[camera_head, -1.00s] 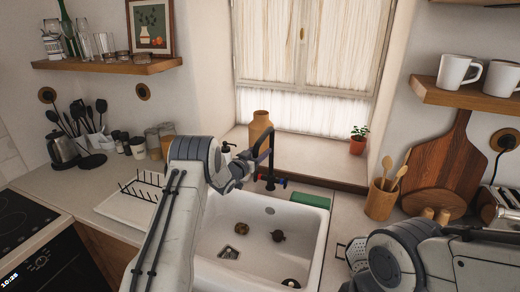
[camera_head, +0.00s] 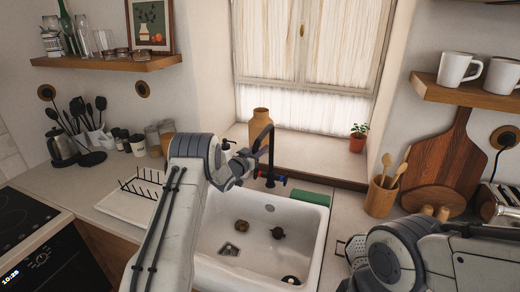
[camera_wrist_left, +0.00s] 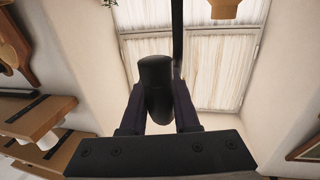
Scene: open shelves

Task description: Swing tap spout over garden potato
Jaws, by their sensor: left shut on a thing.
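The black tap (camera_head: 271,158) stands behind the white sink (camera_head: 313,232), with red and blue handle ends. Its arched spout bends to the left toward my left gripper (camera_head: 253,158). In the left wrist view, my left gripper (camera_wrist_left: 158,105) is shut on the dark spout end (camera_wrist_left: 157,78), with a finger on each side. A brown lump, apparently the garden potato (camera_head: 242,226), lies in the sink, in front of the spout end. A darker round item (camera_head: 278,233) lies to its right.
A soap bottle and a tan vase (camera_head: 261,124) stand behind my left gripper. A green sponge (camera_head: 310,197) lies on the sink's back right rim. A dish rack (camera_head: 130,205) is on the left, a utensil pot (camera_head: 381,196) on the right. Window ahead.

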